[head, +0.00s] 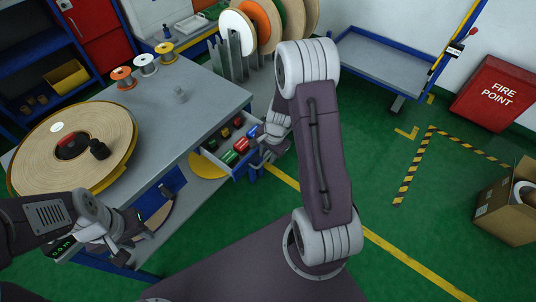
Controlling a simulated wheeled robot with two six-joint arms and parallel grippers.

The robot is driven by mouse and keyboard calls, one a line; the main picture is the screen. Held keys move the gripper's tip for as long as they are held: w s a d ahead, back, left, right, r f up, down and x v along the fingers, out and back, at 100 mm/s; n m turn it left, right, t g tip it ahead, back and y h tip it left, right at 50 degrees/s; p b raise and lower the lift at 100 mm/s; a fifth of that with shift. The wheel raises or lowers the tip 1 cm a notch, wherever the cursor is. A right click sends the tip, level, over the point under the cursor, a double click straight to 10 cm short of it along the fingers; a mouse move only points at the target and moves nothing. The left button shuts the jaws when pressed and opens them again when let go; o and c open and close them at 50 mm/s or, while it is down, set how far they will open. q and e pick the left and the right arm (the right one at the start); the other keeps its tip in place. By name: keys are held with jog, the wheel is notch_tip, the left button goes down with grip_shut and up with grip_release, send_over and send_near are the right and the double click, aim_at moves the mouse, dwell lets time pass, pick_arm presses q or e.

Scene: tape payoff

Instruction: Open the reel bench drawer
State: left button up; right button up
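The reel bench (170,118) has a grey top and a blue frame. Its drawer (241,169) is pulled out from the bench's right side, showing several red, green and dark items inside. My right gripper (266,152) is at the drawer's outer front edge; its fingers are small here and partly merge with the drawer front, so I cannot tell whether they grip a handle. My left gripper (130,250) is low at the bench's near side, apart from the drawer; its finger opening is unclear.
A large tape reel (110,125) lies on the bench's left, with three small spools (146,65) behind it. Upright reels stand in a rack (236,62) behind the drawer. A blue cart (375,65), a fire point box (494,93) and a carton (510,210) stand right.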

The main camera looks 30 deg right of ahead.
notch_tip(320, 180, up, 9)
jog(key=s+p, duration=0.1)
jog(key=p, duration=0.2)
jog(key=shift+s+d+p, duration=0.25)
jog(key=shift+d+p, duration=0.05)
jog(key=shift+p, duration=0.05)
